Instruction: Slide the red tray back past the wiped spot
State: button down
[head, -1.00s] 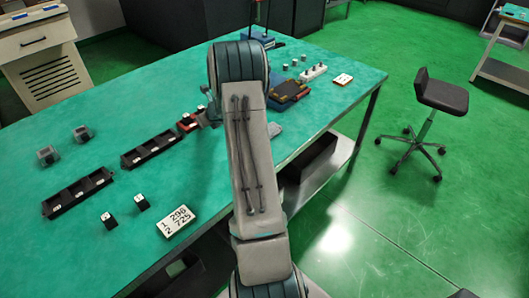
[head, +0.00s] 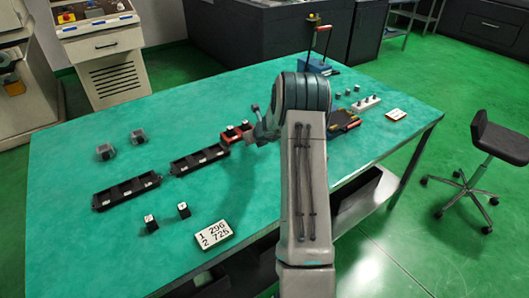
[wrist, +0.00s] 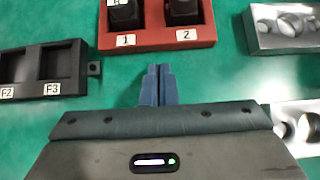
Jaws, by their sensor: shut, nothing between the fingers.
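The red tray (head: 228,136) lies on the green table just beyond the end of a row of black trays. In the wrist view the red tray (wrist: 160,38) crosses the top, labelled 1 and 2, with a dark block in each of two pockets. My gripper (wrist: 157,72) is shut and empty, its fingertips pointing at the tray's near side, between the labels. A narrow green strip seems to show between tips and tray; contact is unclear. In the head view my arm partly hides the gripper and the table behind it. I cannot make out a wiped spot.
Black trays (head: 126,190) and (head: 199,160) run left of the red tray; one black tray (wrist: 45,72) is close to my fingers' left. A grey metal block (wrist: 285,27) is at their right. Two small dark blocks and a number card (head: 214,234) lie nearer.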

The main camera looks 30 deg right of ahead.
jog(key=shift+s+f+b, duration=0.3)
jog(key=shift+s+b, duration=0.2)
jog(key=shift+s, duration=0.35)
jog(key=v, duration=1)
jog(key=shift+r+p, duration=0.35)
jog(key=shift+p, duration=0.05)
jog(key=s+a+r+n+g+y, duration=0.1)
jog(key=s+a+r+n, duration=0.3)
jog(key=a+n, duration=0.25)
jog(key=s+a+r+n+g+y+p, duration=0.1)
jog(key=s+a+r+n, duration=0.3)
jog(key=a+n, duration=0.3)
jog(key=s+a+r+n+g+y, duration=0.1)
jog(key=s+a+r+n, duration=0.2)
jog(key=s+a+n, duration=0.35)
jog(key=s+a+r+n+g+h, duration=0.1)
jog(key=s+a+n+h, duration=0.1)
jog(key=s+n, duration=0.5)
jog(key=s+a+r+n+g+h+p, duration=0.1)
jog(key=s+a+n+g, duration=0.1)
jog(key=s+n, duration=0.5)
jog(key=s, duration=0.4)
jog(key=shift+a+n+h, duration=0.35)
jog(key=shift+n+h, duration=0.05)
jog(key=shift+s+r, duration=0.1)
jog(key=shift+r, duration=0.05)
